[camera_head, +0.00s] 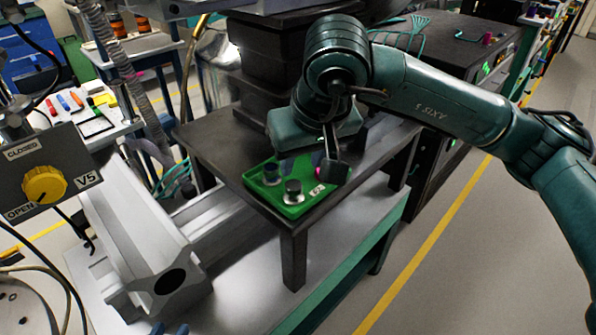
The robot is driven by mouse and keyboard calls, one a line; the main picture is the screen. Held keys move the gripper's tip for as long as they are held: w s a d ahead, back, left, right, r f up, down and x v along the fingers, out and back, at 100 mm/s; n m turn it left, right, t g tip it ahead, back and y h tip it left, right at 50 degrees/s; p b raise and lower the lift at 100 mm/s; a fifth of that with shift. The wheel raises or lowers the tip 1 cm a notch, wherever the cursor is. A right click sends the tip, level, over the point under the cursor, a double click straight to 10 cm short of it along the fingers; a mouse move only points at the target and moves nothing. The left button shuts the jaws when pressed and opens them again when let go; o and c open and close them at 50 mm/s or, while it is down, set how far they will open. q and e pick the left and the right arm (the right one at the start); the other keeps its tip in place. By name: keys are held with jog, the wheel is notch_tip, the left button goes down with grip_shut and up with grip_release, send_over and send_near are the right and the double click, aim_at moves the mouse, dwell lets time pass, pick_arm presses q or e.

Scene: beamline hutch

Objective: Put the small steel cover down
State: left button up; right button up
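A green tray (259,187) lies on the dark table (222,160). A small round steel piece with a dark top (293,191) stands upright in the tray's front part; it may be the steel cover. Another small dark-topped piece (271,174) stands behind it to the left. The teal arm from the right ends over the tray, and I take it as my right one. Its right gripper (334,172) is a dark block low over the tray's right end. Its fingertips are too small and shaded to read, so any held thing is unclear. I cannot make out my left gripper.
A grey panel with a yellow knob (45,184) stands at left. A pale metal rail (145,245) runs beside the table. A dark stacked column (262,75) rises behind the tray. Open floor (450,270) lies to the right.

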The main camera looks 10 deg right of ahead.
jog(key=s+a+f+m+g+y, duration=0.2)
jog(key=s+a+m+g+y, duration=0.2)
jog(key=s+a+g+y, duration=0.75)
jog(key=s+a+r+m+y, duration=0.2)
jog(key=s+r+m+y, duration=0.6)
jog(key=m, duration=0.3)
jog(key=w+d+f+n+t+h, duration=0.25)
jog(key=w+d+n+t, duration=0.25)
jog(key=n+t, duration=1)
jog(key=w+d+f+n+t+h, duration=0.25)
jog(key=w+d+n+t, duration=0.25)
jog(key=n+t, duration=1)
jog(key=s+d+f+m+g+h, duration=0.2)
jog(key=d+f+m+g+h, duration=0.2)
jog(key=f+m, duration=0.3)
jog(key=s+d+f+m+g+h, duration=0.3)
jog(key=f+m+h, duration=0.4)
jog(key=f, duration=0.6)
jog(key=shift+s+d+f+m+g, duration=0.2)
jog(key=shift+d+m+g, duration=0.3)
jog(key=shift+d+g, duration=0.4)
jog(key=shift+a, duration=0.15)
